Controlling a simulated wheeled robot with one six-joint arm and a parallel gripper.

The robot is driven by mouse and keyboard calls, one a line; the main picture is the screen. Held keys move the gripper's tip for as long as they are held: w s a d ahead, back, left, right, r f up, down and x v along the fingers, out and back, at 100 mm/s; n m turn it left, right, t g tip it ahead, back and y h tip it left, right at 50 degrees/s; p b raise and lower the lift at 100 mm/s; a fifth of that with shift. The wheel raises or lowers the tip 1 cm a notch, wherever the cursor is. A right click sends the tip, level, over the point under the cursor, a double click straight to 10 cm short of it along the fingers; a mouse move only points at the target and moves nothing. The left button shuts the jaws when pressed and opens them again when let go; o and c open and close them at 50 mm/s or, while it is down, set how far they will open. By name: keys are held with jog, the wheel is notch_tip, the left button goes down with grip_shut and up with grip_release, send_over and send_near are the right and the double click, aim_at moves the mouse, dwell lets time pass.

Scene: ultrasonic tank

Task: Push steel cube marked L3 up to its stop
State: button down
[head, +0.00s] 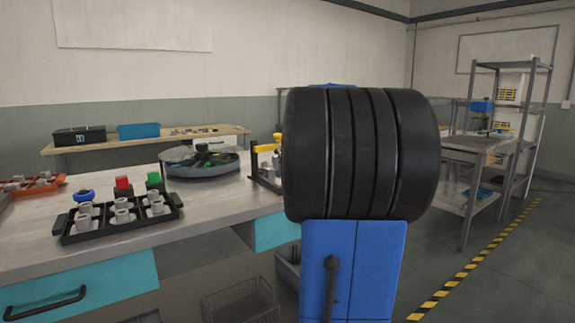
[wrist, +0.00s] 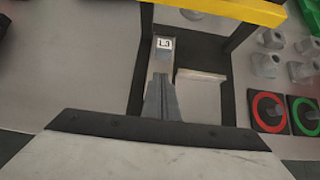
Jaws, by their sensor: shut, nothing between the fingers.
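In the wrist view, the steel cube (wrist: 163,46) shows a white label on top; its marking is small and looks like L3. It sits in a dark-framed fixture (wrist: 140,75) with a yellow bar (wrist: 225,10) across its far end. My gripper (wrist: 161,80) is shut and empty, with its fingertips right at the cube's near side; I cannot tell whether they touch. I cannot make out the stop. In the head view, part of the yellow and black fixture (head: 262,158) shows beside my arm, which hides the gripper and cube.
A pale raised plate (wrist: 201,76) lies right of the fingers. Red-ringed (wrist: 268,110) and green-ringed (wrist: 305,115) pads and grey fittings (wrist: 270,64) stand outside the fixture on the right. A black tray (head: 118,220) of fittings and a round tank (head: 200,162) share the bench.

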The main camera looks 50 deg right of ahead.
aim_at(269, 169)
jog(key=shift+w+d+r, duration=0.1)
jog(key=shift+w+d, duration=0.15)
jog(key=shift+w, duration=0.7)
jog(key=shift+w+d, duration=0.2)
jog(key=shift+w, duration=0.75)
jog(key=shift+w+d, duration=0.2)
jog(key=shift+w, duration=0.65)
jog(key=shift+w+d, duration=0.2)
jog(key=shift+w, duration=0.6)
jog(key=shift+s, duration=0.1)
